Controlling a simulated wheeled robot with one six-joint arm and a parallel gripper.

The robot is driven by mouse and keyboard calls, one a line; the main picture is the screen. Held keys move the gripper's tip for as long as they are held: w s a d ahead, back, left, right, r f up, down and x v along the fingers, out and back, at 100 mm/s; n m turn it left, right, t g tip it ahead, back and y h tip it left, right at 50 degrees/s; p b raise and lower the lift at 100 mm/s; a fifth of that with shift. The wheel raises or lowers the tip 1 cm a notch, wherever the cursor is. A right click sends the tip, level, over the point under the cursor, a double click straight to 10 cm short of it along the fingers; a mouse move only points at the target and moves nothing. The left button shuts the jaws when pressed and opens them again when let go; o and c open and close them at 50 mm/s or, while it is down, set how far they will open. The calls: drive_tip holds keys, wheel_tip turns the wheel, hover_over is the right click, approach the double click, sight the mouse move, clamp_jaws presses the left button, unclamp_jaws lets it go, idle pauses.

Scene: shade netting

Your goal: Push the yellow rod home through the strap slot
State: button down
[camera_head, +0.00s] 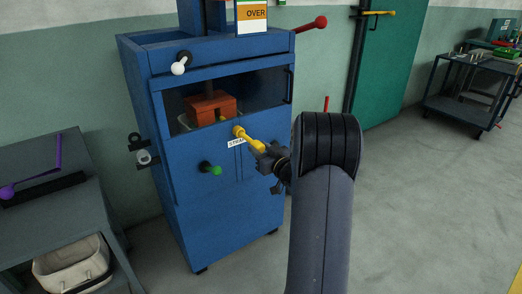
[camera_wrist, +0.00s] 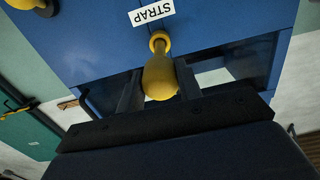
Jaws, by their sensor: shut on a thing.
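The yellow rod (camera_head: 248,139) sticks out from the front of the blue cabinet (camera_head: 195,190), just above the white STRAP label (camera_head: 236,142). In the wrist view its rounded yellow handle (camera_wrist: 160,77) lies between my two fingers, with a collar and a thinner neck toward the blue face. My gripper (camera_head: 263,151) is shut on this handle. The STRAP label (camera_wrist: 151,12) also shows in the wrist view, close to the rod's collar. The slot itself is hidden behind the rod, and how deep the rod sits cannot be told.
A green knob (camera_head: 215,170) sticks out left of the rod, and a white knob (camera_head: 179,67) higher up. A red-tipped lever (camera_head: 310,25) juts from the cabinet's upper right. A grey bench (camera_head: 50,215) stands at left, a cart (camera_head: 468,90) at far right. The floor at right is clear.

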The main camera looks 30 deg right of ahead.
sight(247, 136)
drive_tip(key=shift+w, duration=0.65)
drive_tip(key=shift+w, duration=0.35)
drive_tip(key=shift+w+a, duration=0.1)
drive_tip(key=shift+w, duration=0.4)
drive_tip(key=shift+w, duration=0.45)
drive_tip(key=shift+w+a, duration=0.1)
drive_tip(key=shift+w, duration=0.6)
drive_tip(key=shift+w, duration=0.4)
drive_tip(key=shift+w, duration=0.5)
drive_tip(key=shift+w+a, duration=0.1)
drive_tip(key=shift+w, duration=0.35)
idle(0.4)
